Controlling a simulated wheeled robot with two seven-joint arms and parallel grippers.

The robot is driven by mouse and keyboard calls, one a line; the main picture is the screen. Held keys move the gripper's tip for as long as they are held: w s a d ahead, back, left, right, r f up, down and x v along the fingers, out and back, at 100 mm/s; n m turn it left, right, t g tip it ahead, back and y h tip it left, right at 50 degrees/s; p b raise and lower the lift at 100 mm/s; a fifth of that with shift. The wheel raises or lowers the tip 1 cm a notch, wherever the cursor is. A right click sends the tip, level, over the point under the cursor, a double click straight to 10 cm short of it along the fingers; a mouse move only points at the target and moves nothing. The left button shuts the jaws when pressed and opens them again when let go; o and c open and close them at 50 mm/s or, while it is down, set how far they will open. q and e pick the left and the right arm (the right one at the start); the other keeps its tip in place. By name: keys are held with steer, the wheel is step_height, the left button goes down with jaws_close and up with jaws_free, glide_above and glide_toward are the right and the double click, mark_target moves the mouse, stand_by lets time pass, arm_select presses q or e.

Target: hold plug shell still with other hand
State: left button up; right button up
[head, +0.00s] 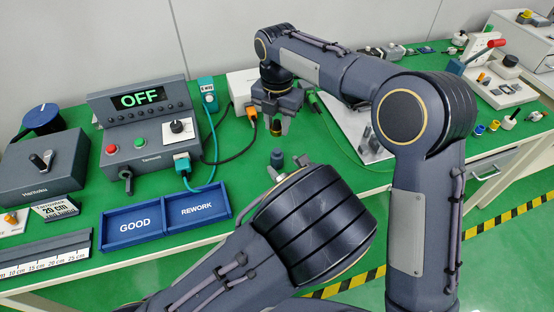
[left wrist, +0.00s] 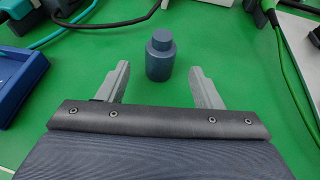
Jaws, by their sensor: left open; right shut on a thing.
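The plug shell, a dark blue-grey stepped cylinder (head: 277,157), stands upright on the green bench mat. In the left wrist view the plug shell (left wrist: 160,60) stands just beyond and between my two open fingers. My left gripper (left wrist: 158,88) is open, with nothing between its fingertips. In the head view my own left arm hides most of it. My right gripper (head: 277,118) is farther back, above the mat, shut on a small dark thing (head: 276,128). That thing is too small to tell exactly.
A blue tray marked GOOD and REWORK (head: 166,214) lies left of the shell. The tester showing OFF (head: 145,130) stands behind it, with teal and black cables near. A white box (head: 243,88) stands at the back. Mat around the shell is clear.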

arm_select(q)
steer(key=x, duration=0.6)
jaws_close()
arm_select(e)
glide_above(277, 150)
steer(key=shift+f, duration=2.5)
